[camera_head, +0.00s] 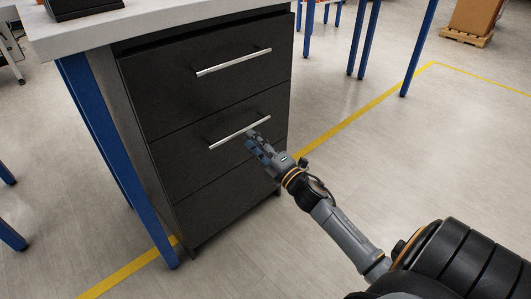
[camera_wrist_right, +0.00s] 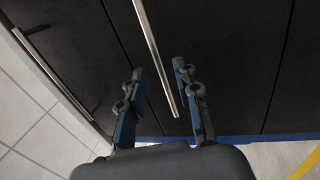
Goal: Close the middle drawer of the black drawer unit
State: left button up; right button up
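The black drawer unit (camera_head: 143,170) stands under a light worktop. Its middle drawer (camera_head: 185,158) has a silver bar handle (camera_head: 240,131), and its front looks about flush with the drawers above and below; a small gap cannot be ruled out. My right gripper (camera_head: 254,140) is at the right end of this handle, close to the drawer front. In the right wrist view, the gripper (camera_wrist_right: 159,70) is open, with the handle's end (camera_wrist_right: 167,88) between its fingers. Whether the fingers touch the handle or the front cannot be told. My left gripper is not in view.
The top drawer (camera_head: 205,90) has a similar handle (camera_head: 234,62). A blue table leg (camera_head: 110,155) stands left of the unit, under the worktop (camera_head: 150,24). The floor to the right is clear, with a yellow line (camera_head: 365,110). A box on a pallet (camera_head: 474,17) is far off.

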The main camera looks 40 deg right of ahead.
jog(key=v, duration=0.6)
dwell(0.4)
